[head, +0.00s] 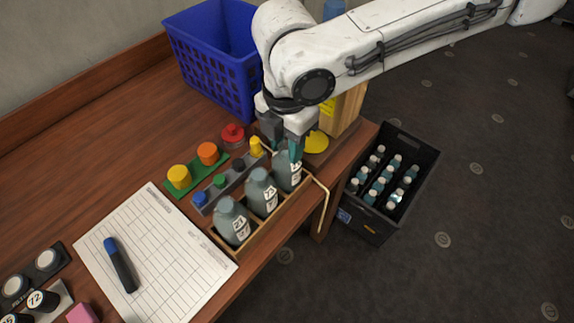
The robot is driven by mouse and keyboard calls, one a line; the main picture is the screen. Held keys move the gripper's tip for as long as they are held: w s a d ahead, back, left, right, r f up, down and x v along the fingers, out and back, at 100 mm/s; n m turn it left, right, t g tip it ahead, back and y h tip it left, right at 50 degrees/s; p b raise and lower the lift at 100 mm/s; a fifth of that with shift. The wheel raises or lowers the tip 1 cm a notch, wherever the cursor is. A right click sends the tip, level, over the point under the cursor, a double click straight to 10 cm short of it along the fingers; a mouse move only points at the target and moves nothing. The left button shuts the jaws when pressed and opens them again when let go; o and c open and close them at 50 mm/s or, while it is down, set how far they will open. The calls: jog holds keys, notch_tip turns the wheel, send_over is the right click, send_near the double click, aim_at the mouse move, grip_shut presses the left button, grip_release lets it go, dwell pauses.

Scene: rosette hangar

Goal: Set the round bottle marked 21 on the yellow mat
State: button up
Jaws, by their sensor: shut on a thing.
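Several grey-green round bottles stand in a wooden tray (254,232) near the table's front edge. The nearest bottle (231,222) has a label that seems to read 21. The middle bottle (262,192) seems to be marked 73. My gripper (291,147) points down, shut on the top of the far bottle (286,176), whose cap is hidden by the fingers. Its label is partly covered and I cannot read it surely. A flat round yellow patch, apparently the yellow mat (317,143), lies just right of my gripper and is partly hidden by it.
A blue basket (209,62) and a wooden box (347,108) stand behind. A rack with small coloured caps (220,182) lies left of the tray. A paper sheet (160,262) with a marker (121,264) lies at left. A black crate of bottles (425,180) stands on the floor.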

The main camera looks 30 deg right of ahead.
jog(key=shift+r, duration=0.2)
notch_tip(320, 180, up, 7)
jog(key=p, duration=0.7)
jog(key=shift+f, duration=0.15)
dwell(0.5)
